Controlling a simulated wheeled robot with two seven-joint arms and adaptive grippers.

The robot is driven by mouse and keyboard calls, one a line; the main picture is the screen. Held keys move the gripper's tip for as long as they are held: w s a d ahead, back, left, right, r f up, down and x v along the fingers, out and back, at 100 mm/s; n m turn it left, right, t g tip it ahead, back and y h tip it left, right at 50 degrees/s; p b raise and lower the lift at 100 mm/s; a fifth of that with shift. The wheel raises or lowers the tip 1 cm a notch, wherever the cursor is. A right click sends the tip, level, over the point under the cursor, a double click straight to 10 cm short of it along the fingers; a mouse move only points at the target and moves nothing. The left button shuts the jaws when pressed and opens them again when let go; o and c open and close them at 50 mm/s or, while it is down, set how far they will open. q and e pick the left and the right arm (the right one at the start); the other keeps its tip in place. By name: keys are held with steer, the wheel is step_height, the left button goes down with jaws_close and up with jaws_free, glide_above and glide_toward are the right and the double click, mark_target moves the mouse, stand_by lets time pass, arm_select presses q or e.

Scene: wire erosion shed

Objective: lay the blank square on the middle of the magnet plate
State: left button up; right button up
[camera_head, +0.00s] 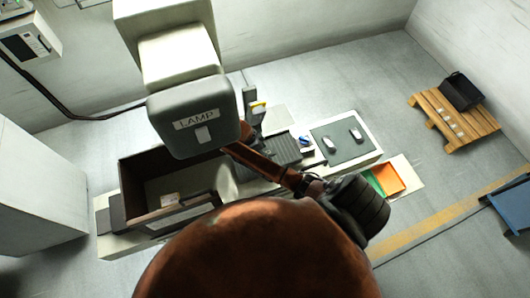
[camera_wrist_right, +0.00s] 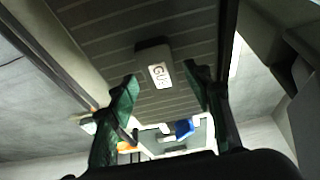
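A dark ribbed plate (camera_head: 281,150), which looks like the magnet plate, lies on the machine's pale bench; ribbing also fills the upper right wrist view (camera_wrist_right: 105,35). Two small pale pieces (camera_head: 328,143) (camera_head: 356,134) lie on a dark mat (camera_head: 343,151); I cannot tell whether either is the blank. My left gripper is not in view.
An open-topped tank (camera_head: 140,170) stands left. A blue item (camera_head: 306,141) sits between plate and mat. An orange tray (camera_head: 388,179) lies front right; a pallet (camera_head: 455,115) stands farther off.

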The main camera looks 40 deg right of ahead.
steer(key=v, duration=0.3)
steer(key=shift+w+a+r+b, duration=0.15)
steer(key=shift+a+r+b, duration=0.1)
steer(key=shift+b, duration=0.15)
steer(key=w+a, duration=0.1)
steer(key=a, duration=0.2)
steer(key=w+a+b, duration=0.1)
steer(key=a, duration=0.3)
steer(key=w+a+b, duration=0.1)
steer(key=a, duration=0.3)
steer(key=shift+w+a+r, duration=0.25)
steer(key=shift+w+r, duration=0.05)
